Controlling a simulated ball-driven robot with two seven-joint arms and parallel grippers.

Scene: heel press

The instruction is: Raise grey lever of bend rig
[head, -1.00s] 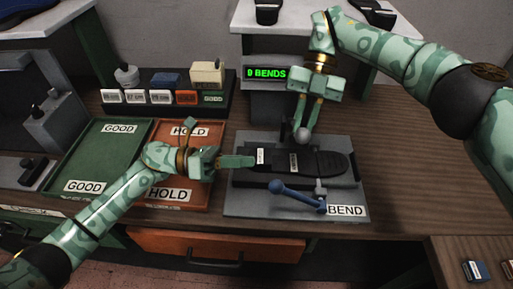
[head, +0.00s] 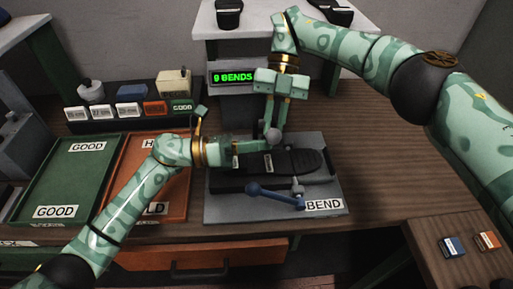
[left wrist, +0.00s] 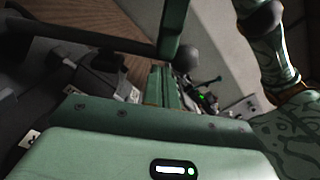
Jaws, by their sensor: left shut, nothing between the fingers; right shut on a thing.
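The bend rig (head: 222,208) is a grey plate carrying a dark shoe sole (head: 300,162). The grey lever's round grey knob (head: 272,135) stands at the rig's back edge; its lower part is hidden. My right gripper (head: 273,127) points down and is shut on the grey knob. My left gripper (head: 262,146) is shut and empty, over the left part of the sole, close to the knob. I cannot tell whether it touches. The left wrist view shows the knob (left wrist: 187,58) beside my left fingers.
A blue-knobbed lever (head: 275,196) lies across the rig's front. A green GOOD tray (head: 66,180) and an orange HOLD tray (head: 172,208) stand left. A rack of small blocks (head: 132,123) is behind them. A green-lit BENDS display (head: 232,76) stands behind the rig.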

